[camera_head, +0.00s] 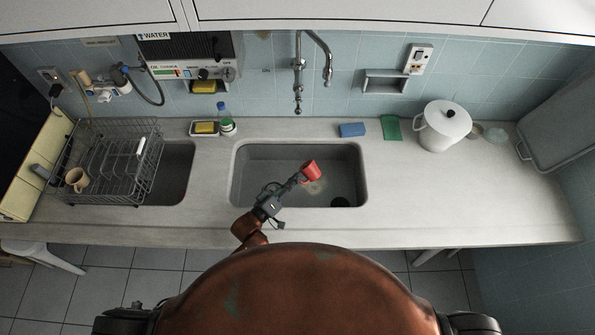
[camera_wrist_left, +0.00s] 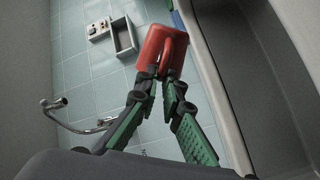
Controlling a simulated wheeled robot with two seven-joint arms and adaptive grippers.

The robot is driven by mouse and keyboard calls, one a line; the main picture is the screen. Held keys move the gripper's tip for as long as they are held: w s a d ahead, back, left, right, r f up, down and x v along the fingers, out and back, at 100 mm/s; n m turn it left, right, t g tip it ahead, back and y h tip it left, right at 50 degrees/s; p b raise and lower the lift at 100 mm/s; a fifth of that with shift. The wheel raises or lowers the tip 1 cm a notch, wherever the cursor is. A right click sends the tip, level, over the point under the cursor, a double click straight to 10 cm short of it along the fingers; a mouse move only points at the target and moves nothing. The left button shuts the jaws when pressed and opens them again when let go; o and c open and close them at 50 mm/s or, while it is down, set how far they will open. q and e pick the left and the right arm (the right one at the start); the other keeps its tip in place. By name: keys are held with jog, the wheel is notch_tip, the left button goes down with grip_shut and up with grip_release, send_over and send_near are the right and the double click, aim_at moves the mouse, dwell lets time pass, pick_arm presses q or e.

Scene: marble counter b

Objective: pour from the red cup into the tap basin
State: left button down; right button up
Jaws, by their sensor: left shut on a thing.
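My left gripper (camera_head: 298,178) is shut on the red cup (camera_head: 311,169) and holds it over the tap basin (camera_head: 262,165). In the left wrist view, the fingers (camera_wrist_left: 162,85) close at the handle of the red cup (camera_wrist_left: 158,47). The cup looks tilted in the head view; its inside is hard to see. A pale yellowish patch (camera_head: 316,187) shows in the basin just below the cup, and I cannot tell what it is. A dark drain (camera_head: 339,201) is at the basin's lower right. My right gripper is not in view.
The tap (camera_head: 327,68) hangs from the wall behind the basin. A dish rack (camera_head: 110,165) with a beige mug (camera_head: 77,179) stands left. A blue sponge (camera_head: 352,130), green cloth (camera_head: 391,128) and white pot (camera_head: 443,126) are at the back right. The right counter front is clear.

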pick_arm(q)
jog(key=shift+w+a+f+n+b, duration=0.15)
jog(key=shift+f+n+b, duration=0.45)
jog(key=shift+n, duration=0.3)
dwell(0.4)
jog(key=shift+w+a+r+n, duration=0.15)
jog(key=shift+r+n, duration=0.1)
jog(key=shift+n, duration=0.65)
dwell(0.4)
jog(key=shift+w+a+r+n+b, duration=0.15)
jog(key=shift+w+a+n+b, duration=0.4)
jog(key=shift+n, duration=0.35)
dwell(0.4)
jog(key=shift+a, duration=0.1)
